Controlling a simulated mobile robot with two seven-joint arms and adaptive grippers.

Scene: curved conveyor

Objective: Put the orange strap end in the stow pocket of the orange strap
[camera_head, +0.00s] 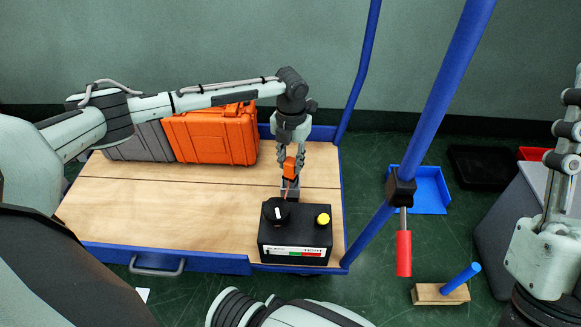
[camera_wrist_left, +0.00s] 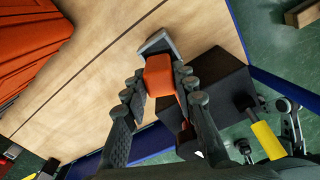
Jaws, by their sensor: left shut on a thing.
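My left gripper (camera_head: 290,172) points down over the right part of the wooden cart deck and is shut on a small orange piece, which I take to be the orange strap end (camera_head: 289,167). In the left wrist view, the orange strap end (camera_wrist_left: 159,75) sits between the fingers of my left gripper (camera_wrist_left: 160,88). A grey metal piece (camera_wrist_left: 158,43) lies just beyond it; I cannot tell whether they touch. More orange (camera_wrist_left: 187,134) shows lower down, partly hidden by a finger. I cannot make out the stow pocket. My right gripper is not in view.
A black control box (camera_head: 295,240) with a dial and yellow button stands close in front of the gripper. An orange case (camera_head: 212,135) and a grey case (camera_head: 139,142) stand at the back left. Blue posts (camera_head: 437,95) rise at right. The left deck (camera_head: 150,205) is clear.

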